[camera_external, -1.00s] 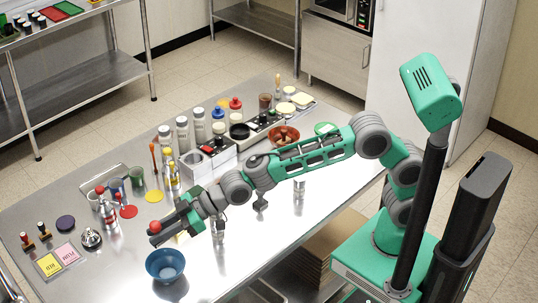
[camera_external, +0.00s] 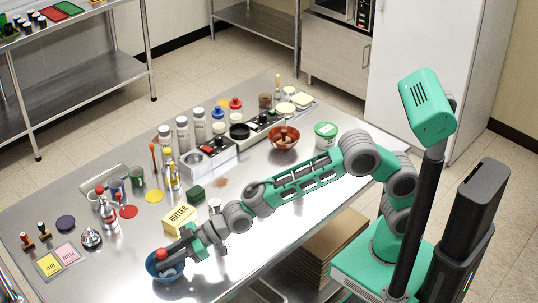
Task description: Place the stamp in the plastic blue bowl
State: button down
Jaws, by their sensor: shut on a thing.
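The plastic blue bowl (camera_external: 151,270) stands at the near left part of the steel table. My gripper (camera_external: 170,254) is over the bowl, its fingers at or just inside the rim. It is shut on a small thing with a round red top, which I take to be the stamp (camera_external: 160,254). The lower part of the held thing is hidden, so I cannot tell whether it touches the bowl's inside. My gripper covers much of the bowl's far and right side.
A bell (camera_external: 91,238), sticky pads (camera_external: 49,265) and two small stamp-like things (camera_external: 27,241) are at the left. Shakers and bottles (camera_external: 182,135) crowd the back.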

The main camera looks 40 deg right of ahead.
aim_at(154, 257)
jog(key=c, duration=1.2)
grip_release()
notch_tip(154, 257, up, 7)
jog(key=shift+r+p, duration=0.1)
jog(key=shift+p, duration=1)
